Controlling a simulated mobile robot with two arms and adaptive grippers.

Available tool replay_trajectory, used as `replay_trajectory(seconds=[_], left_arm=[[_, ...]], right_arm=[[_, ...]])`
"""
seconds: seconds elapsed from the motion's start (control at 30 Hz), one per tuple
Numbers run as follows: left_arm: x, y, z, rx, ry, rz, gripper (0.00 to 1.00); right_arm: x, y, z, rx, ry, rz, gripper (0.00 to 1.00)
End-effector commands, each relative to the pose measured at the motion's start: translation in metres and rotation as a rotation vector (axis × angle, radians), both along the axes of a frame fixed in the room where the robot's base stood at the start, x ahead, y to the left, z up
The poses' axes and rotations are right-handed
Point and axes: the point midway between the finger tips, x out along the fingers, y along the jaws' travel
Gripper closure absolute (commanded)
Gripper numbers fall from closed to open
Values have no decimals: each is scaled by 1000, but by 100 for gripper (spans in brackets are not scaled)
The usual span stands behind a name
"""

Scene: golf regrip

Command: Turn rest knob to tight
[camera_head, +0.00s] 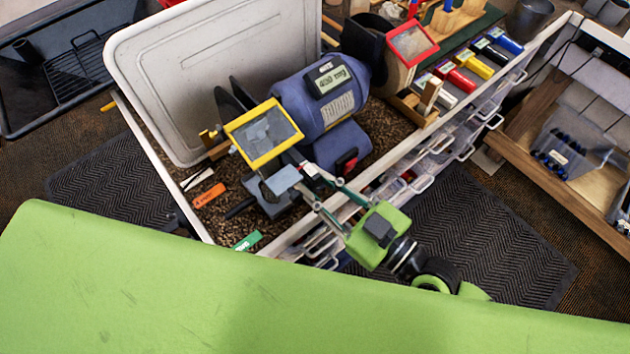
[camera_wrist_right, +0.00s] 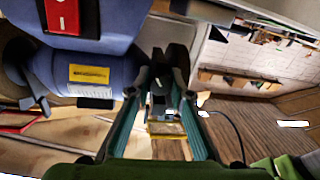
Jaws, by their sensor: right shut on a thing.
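The blue bench grinder (camera_head: 312,98) stands on the workbench, with a yellow-framed shield (camera_head: 240,146) over its near wheel. A small grey-blue rest plate (camera_head: 283,180) sits below that shield. My right gripper (camera_head: 301,178) reaches in from the lower right, its fingertips beside the rest plate. In the right wrist view the right gripper (camera_wrist_right: 167,78) is closed around a small dark part, apparently the rest knob (camera_wrist_right: 160,88). The fingers cover most of it, so its turn position cannot be seen. The grinder body (camera_wrist_right: 70,68) is close on the left there. My left gripper is not in view.
A red-framed shield (camera_head: 411,42) covers the far wheel. An orange tag (camera_head: 208,195) and a green tag (camera_head: 247,241) lie near the bench's front edge. A white upright panel (camera_head: 215,60) stands behind the grinder. Clear drawers (camera_head: 395,188) line the bench front.

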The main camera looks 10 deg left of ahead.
Motion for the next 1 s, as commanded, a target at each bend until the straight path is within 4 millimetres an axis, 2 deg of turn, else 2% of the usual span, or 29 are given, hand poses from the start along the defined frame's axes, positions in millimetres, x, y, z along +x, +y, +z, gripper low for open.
replay_trajectory(seconds=[0.23,0.57,0.6,0.67,1.0], left_arm=[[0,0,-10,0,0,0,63],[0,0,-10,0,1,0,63],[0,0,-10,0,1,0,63],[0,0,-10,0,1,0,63],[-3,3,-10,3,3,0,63]], right_arm=[[0,0,-1,104,130,0,100],[0,0,0,118,149,0,100],[0,0,0,118,149,0,76],[0,0,0,118,149,0,63],[0,0,0,116,148,0,63]])
